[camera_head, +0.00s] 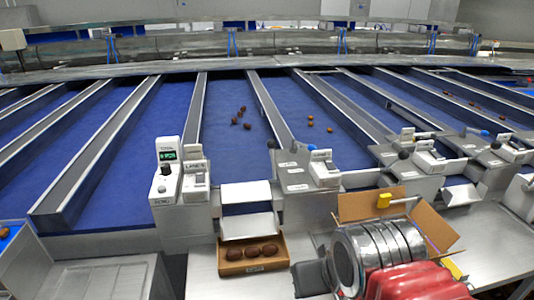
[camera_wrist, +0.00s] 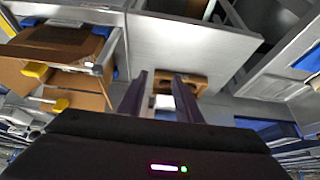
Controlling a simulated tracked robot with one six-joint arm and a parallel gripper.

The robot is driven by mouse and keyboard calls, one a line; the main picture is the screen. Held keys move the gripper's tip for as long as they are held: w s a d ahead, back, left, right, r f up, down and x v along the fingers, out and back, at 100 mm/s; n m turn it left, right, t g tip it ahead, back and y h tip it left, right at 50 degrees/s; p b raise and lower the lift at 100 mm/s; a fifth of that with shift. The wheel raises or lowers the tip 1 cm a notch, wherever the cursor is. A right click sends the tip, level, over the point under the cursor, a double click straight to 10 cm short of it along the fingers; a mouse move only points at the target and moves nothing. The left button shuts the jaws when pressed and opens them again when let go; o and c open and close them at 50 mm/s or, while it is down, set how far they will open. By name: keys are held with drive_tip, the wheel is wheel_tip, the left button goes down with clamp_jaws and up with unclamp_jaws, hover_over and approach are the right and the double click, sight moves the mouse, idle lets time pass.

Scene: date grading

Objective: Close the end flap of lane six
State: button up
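The lane end in front of me has a pale flap-like plate (camera_head: 246,192) above a strip of blue belt, with another pale plate (camera_head: 247,226) sloping below it. I cannot read the lane numbers, so I cannot tell surely which flap is lane six. Label boxes stand to the left (camera_head: 195,172) and right (camera_head: 324,171) of this lane end. My gripper (camera_wrist: 160,75) shows in the wrist view with two dark fingers apart and nothing between them gripped. A wooden tray (camera_wrist: 198,84) is seen beyond the fingers, partly hidden.
A small wooden box (camera_head: 254,268) with three dates sits below the lane end. An open cardboard box (camera_head: 360,206) with a yellow piece (camera_head: 384,201) stands right, behind my arm. Loose dates (camera_head: 240,118) lie on the blue lane. Bare metal counter (camera_head: 490,240) lies at right.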

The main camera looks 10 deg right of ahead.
drive_tip(key=shift+o, duration=1.4)
drive_tip(key=shift+w+r, duration=0.25)
drive_tip(key=w+r+n+y, duration=0.1)
drive_tip(key=w+r+n, duration=0.1)
drive_tip(key=w+r, duration=0.7)
drive_tip(key=w+r+n, duration=0.1)
drive_tip(key=w+r, duration=0.4)
drive_tip(key=w, duration=0.8)
drive_tip(key=w+d+f+n, duration=0.1)
drive_tip(key=w+n, duration=0.1)
drive_tip(key=w, duration=0.9)
drive_tip(key=w+d+f+n+g+y, duration=0.1)
drive_tip(key=w+n, duration=0.1)
drive_tip(key=w, duration=0.9)
drive_tip(key=shift+d+g, duration=0.25)
drive_tip(key=shift+g, duration=0.05)
drive_tip(key=x, duration=1.4)
drive_tip(key=shift+a, duration=0.15)
